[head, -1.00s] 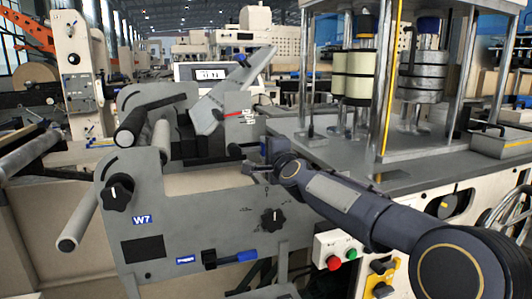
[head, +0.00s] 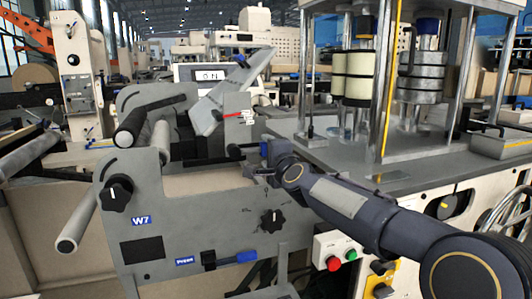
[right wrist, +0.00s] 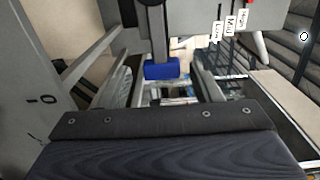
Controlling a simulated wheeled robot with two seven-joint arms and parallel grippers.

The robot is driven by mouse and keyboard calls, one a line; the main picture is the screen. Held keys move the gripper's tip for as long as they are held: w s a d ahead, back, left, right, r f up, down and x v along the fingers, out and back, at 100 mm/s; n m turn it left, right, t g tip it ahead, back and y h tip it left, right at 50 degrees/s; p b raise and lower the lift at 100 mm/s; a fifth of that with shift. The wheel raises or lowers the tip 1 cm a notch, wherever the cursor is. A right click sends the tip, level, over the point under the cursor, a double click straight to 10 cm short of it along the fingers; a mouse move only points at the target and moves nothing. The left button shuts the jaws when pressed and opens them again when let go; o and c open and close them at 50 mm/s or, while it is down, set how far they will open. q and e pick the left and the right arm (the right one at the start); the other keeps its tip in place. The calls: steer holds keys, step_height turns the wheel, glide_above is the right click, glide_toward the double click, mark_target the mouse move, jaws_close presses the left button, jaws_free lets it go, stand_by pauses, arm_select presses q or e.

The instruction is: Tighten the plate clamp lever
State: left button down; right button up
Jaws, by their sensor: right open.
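A dark lever with a blue end (head: 264,148) sticks out at the right edge of the grey machine frame, beside the slanted plate (head: 218,102); I take it for the clamp lever. In the right wrist view its blue end (right wrist: 162,69) hangs between my finger lines, nearer the upper side of the gap. My right gripper (head: 256,170) is open, just below and beside the blue end. Its two fingers (right wrist: 163,88) stand apart on either side, with no visible grip on it. Whether a finger touches the lever cannot be told. My left gripper is out of view.
A second blue-handled lever (head: 240,257) sits low on the side panel, near black knobs (head: 273,220) and (head: 116,193). A red pointer (head: 240,116) sits above. A button box (head: 338,250) is below my right arm. The display (head: 208,74) reads 0 N.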

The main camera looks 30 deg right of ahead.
steer(key=v, duration=0.6)
steer(key=shift+s, duration=0.2)
steer(key=shift+a, duration=0.1)
steer(key=s+a+f+n+g+y, duration=0.35)
steer(key=s+a+f+n, duration=0.25)
steer(key=s+f, duration=0.3)
steer(key=s+a+f+n+g+y, duration=0.2)
steer(key=s+a+f+n+g, duration=0.2)
steer(key=s+a+f+n, duration=0.4)
steer(key=s+a+f+n+g+y, duration=0.3)
steer(key=s+a+f+n+g, duration=0.15)
steer(key=s+f, duration=0.6)
step_height(320, 180, up, 22)
steer(key=s+p, duration=0.1)
steer(key=p, duration=2.1)
steer(key=shift+s+n+h, duration=0.3)
steer(key=shift+n+h, duration=0.05)
steer(key=shift+a, duration=0.15)
